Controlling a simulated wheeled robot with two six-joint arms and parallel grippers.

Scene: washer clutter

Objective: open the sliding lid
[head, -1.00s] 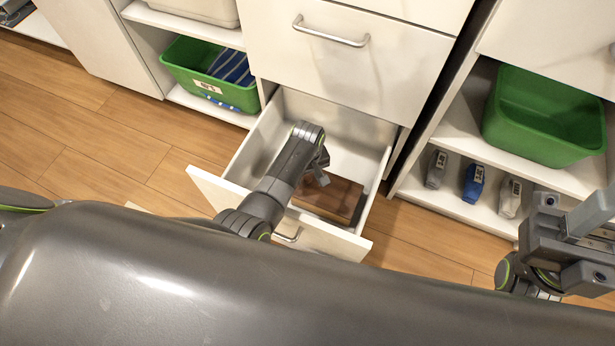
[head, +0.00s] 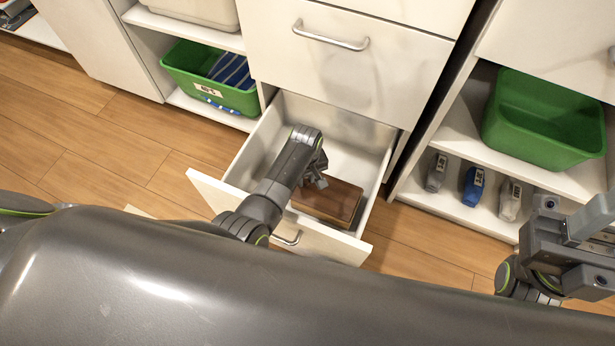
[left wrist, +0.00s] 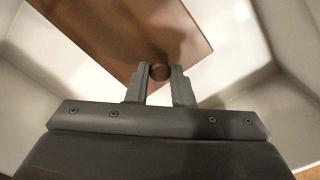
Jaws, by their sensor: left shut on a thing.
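A brown wooden box with a flat lid (head: 340,201) lies in the open bottom drawer (head: 215,190). In the left wrist view the brown wooden panel (left wrist: 130,30) slants across the top, with a small round knob (left wrist: 159,72) at its lower edge. My left gripper (head: 318,182) reaches down into the drawer at the box's left side. In the left wrist view its two fingers (left wrist: 159,82) are shut on the knob, one on each side. My arm hides part of the drawer and box. My right gripper (head: 585,245) is at the right edge, partly cut off, away from the box.
Above is a closed drawer with a metal handle (head: 330,37). Green bins stand on the left shelf (head: 195,80) and right shelf (head: 540,120). Several small bottles, one blue (head: 473,186), stand below the right bin. The wooden floor at left is clear.

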